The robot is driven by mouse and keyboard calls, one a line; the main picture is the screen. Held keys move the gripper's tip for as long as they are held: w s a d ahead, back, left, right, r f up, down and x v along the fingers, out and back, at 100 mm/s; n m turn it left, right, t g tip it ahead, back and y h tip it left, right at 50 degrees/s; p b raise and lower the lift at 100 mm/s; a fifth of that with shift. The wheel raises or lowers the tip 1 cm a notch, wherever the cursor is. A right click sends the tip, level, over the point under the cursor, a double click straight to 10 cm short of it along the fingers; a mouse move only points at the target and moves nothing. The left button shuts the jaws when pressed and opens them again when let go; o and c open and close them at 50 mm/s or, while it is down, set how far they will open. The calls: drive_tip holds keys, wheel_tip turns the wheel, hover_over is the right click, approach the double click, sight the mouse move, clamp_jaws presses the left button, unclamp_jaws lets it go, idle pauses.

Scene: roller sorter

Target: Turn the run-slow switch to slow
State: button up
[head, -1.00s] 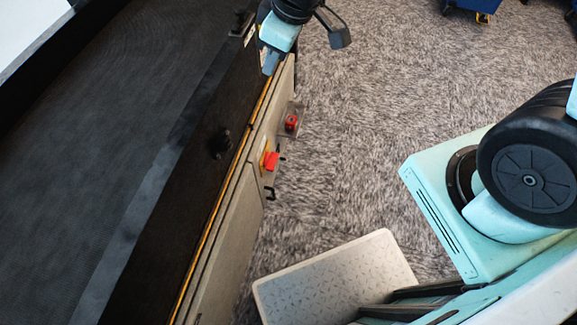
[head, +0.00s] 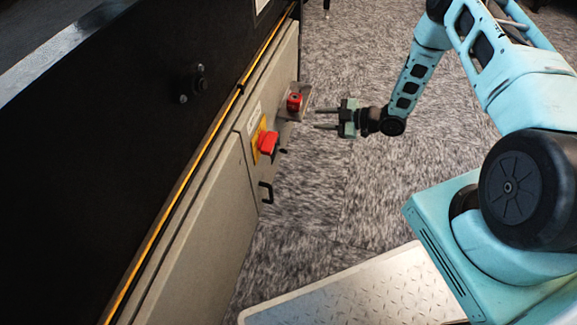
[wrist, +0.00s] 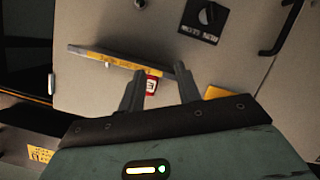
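The run-slow switch (wrist: 207,17) is a black knob on a black plate with white lettering, upside down at the top of the wrist view. It sits on a pale cabinet panel. I cannot make out the knob's exact setting, and I do not see the switch in the head view. My gripper (head: 326,118) is open and empty, pointing left towards the cabinet (head: 240,165). In the wrist view its fingertips (wrist: 159,72) are apart, below and left of the switch and not touching it.
A red part (head: 295,102) on a small bracket juts from the cabinet close to my fingertips. A red handle on a yellow plate (head: 266,143) and a black pull handle (head: 266,192) are nearer. A yellow-edged ledge (wrist: 105,57) crosses by the left finger.

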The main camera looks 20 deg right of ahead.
drive_tip(key=s+d+f+t+y+b, duration=0.1)
drive_tip(key=s+f+y+b, duration=0.15)
drive_tip(key=s+f, duration=0.3)
drive_tip(key=s+d+f+y+b, duration=0.1)
drive_tip(key=s+d+f+b, duration=0.2)
drive_tip(key=f, duration=0.4)
drive_tip(key=b, duration=0.6)
approach(287, 152)
drive_tip(key=shift+n, duration=0.4)
drive_tip(key=x, duration=0.8)
drive_tip(key=shift+w+a+f, duration=0.2)
drive_tip(key=shift+w+f, duration=0.15)
drive_tip(key=shift+w+a+r, duration=0.1)
drive_tip(key=shift+w+a, duration=0.2)
drive_tip(key=shift+a, duration=0.05)
clamp_jaws()
